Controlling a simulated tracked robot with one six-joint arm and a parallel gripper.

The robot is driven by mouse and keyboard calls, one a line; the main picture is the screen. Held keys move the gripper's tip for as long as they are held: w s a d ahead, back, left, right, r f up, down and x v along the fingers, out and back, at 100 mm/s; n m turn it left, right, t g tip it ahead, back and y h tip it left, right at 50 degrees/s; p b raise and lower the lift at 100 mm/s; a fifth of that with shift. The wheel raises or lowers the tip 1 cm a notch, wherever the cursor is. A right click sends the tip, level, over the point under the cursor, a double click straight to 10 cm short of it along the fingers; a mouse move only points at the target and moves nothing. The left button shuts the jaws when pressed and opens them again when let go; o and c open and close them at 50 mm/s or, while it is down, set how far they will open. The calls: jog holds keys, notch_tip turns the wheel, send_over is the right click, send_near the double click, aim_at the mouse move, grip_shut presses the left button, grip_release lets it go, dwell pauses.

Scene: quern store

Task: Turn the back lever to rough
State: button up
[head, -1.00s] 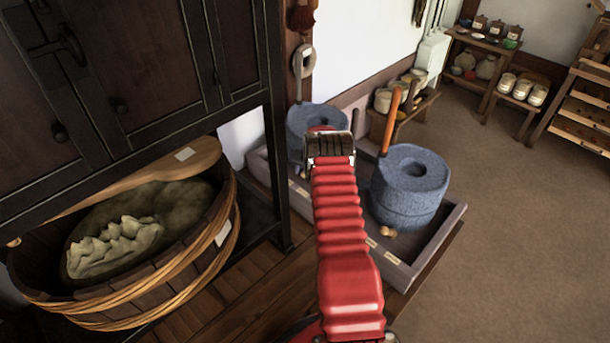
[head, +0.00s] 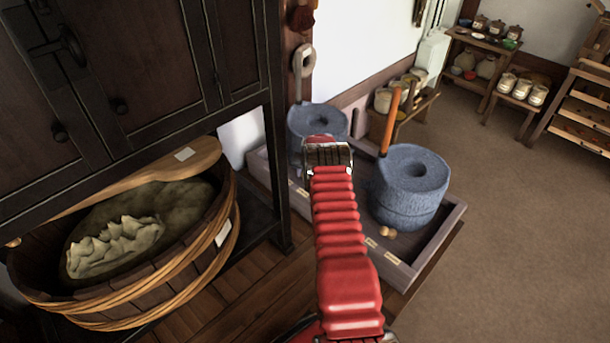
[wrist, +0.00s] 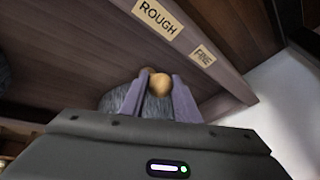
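The back quern (head: 317,121) is a blue-grey stone mill in a low tray, partly hidden behind my red arm. Its lever is hidden in the head view. In the wrist view a tan round knob (wrist: 160,84) shows at the lever's end, with another tan bit just behind it. My gripper (wrist: 160,90) has its two purple-grey fingers on either side of the knob, apart; I cannot tell firm contact. The ROUGH label (wrist: 158,17) and the FINE label (wrist: 203,55) are on the tray edge; the knob is nearer FINE.
A wooden tub (head: 190,275) and a dark cabinet (head: 130,80) are at left. Open floor lies at right.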

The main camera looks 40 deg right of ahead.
grip_shut()
jog(key=shift+w+a, duration=0.1)
jog(key=shift+a, duration=0.05)
